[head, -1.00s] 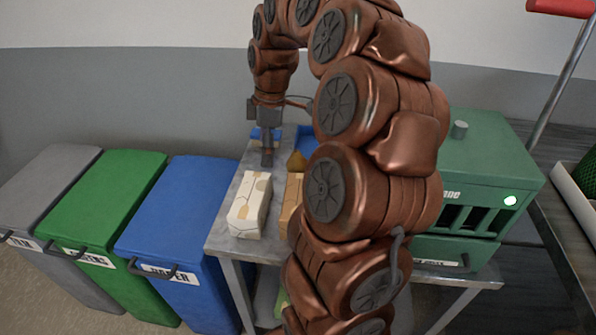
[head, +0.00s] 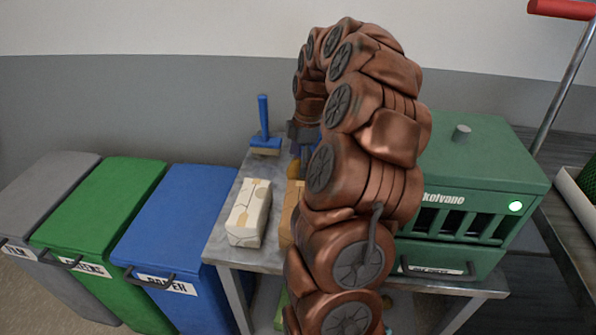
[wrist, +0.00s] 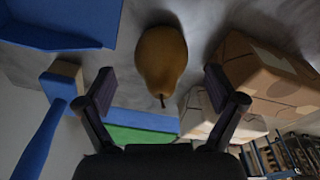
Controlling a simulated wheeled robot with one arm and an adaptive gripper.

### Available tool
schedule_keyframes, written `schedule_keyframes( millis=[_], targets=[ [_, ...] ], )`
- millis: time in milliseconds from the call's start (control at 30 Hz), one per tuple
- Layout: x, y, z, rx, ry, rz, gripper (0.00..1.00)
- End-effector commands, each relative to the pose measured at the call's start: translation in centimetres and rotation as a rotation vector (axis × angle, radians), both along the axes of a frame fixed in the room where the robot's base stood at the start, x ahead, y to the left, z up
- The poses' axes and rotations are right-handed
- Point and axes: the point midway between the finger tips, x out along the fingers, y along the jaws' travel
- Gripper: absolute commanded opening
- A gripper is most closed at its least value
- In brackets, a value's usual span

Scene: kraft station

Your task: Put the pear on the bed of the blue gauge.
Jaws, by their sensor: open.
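The yellow-brown pear (wrist: 162,60) lies on the grey table in the wrist view, stem pointing toward my gripper. My gripper (wrist: 159,82) is open, with one finger on either side of the pear's stem end in the picture and nothing held. In the head view only a sliver of the pear (head: 294,170) shows below my wrist, and my fingertips are hard to make out. A blue, flat-sided object (wrist: 60,22) at the wrist view's top left may be the blue gauge; I cannot tell. My arm hides much of the table.
A blue brush (head: 264,142) stands at the table's back left. A patterned white carton (head: 249,212) and a tan carton (head: 287,215) are near the front. A green machine (head: 470,185) is on the right. Blue (head: 175,225), green (head: 100,210) and grey (head: 45,200) bins stand left.

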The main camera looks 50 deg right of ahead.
Motion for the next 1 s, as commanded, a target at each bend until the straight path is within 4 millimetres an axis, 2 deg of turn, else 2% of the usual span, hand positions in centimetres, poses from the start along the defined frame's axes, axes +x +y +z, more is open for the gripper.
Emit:
schedule_keyframes(
  millis=[267,533,1000],
  targets=[
    [0.1,0.4,-3.4,0.001,0.003,0.000,0.93],
    [0.2,0.5,-3.8,0.001,0.002,0.000,0.92],
    [0.2,0.5,-3.8,0.001,0.002,0.000,0.43]
  ],
)
